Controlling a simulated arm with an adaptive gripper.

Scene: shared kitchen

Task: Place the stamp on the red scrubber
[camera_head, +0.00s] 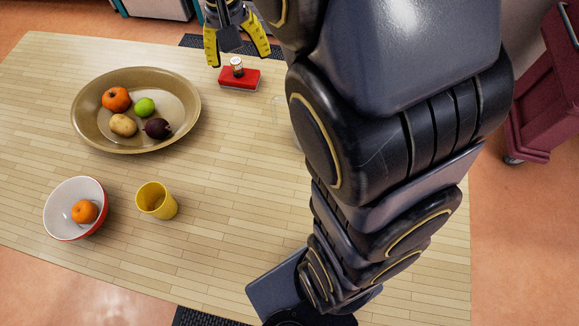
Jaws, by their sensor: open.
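The red scrubber (240,81) lies on the wooden table near its far edge. The stamp (237,65), a small dark piece with a light band, stands upright on top of the scrubber. My gripper (237,58) has yellow fingers spread open just above and behind the stamp, one finger to each side. The fingers look apart from the stamp. The gripper's upper part is cut off by the top of the picture.
A tan oval dish (90,131) holding several fruits and vegetables is left of the scrubber. A red-and-white bowl (57,224) with an orange (84,211) and a yellow cup (156,201) stand nearer. The table's middle is clear. My arm hides the right side.

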